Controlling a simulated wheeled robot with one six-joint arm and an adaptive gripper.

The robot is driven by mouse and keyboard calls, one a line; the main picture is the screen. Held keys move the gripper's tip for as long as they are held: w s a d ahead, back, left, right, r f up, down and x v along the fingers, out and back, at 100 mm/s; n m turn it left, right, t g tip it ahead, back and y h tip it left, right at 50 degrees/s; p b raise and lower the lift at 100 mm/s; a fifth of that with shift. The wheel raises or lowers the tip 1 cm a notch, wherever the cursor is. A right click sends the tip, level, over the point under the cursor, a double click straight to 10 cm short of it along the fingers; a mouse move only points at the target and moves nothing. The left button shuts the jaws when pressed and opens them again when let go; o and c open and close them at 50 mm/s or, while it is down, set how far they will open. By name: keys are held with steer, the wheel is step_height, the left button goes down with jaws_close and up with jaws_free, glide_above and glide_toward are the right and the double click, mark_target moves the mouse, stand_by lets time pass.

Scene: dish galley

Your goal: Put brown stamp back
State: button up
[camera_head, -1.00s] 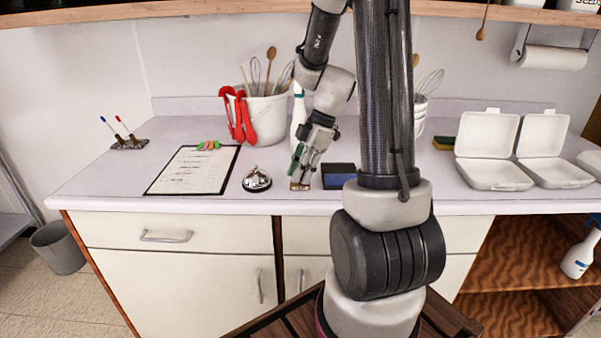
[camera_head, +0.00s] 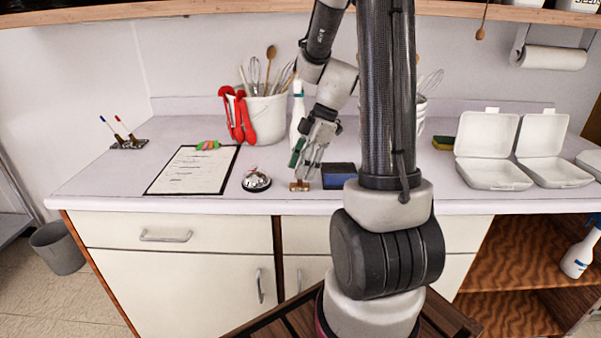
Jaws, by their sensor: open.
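A small brown stamp (camera_head: 299,186) stands on the counter near its front edge, between the silver bell and a dark blue pad or box (camera_head: 338,170). My gripper (camera_head: 306,166) is open just above the stamp, slightly to its right, and points down. The gap between the fingertips and the stamp is small, and I cannot tell if they touch. Nothing shows between the fingers.
A silver bell (camera_head: 256,180) and a clipboard (camera_head: 195,170) are to the left. A white spray bottle (camera_head: 298,115) and a utensil bucket (camera_head: 266,120) stand behind. A pen holder (camera_head: 129,143) is far left. Open white containers (camera_head: 490,150) are right.

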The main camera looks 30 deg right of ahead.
steer(key=w+v, duration=0.1)
steer(key=v, duration=0.9)
steer(key=s+a+r+m+t+h, duration=0.1)
steer(key=s+a+r+m+h, duration=0.1)
steer(key=s+a+m, duration=0.2)
steer(key=s+a+r+m+t+h, duration=0.2)
steer(key=s+a+r+m, duration=0.1)
steer(key=s+m, duration=0.8)
steer(key=shift+s+a+r, duration=0.2)
steer(key=shift+s+a, duration=0.15)
steer(key=shift+s, duration=0.35)
steer(key=shift+c, duration=0.4)
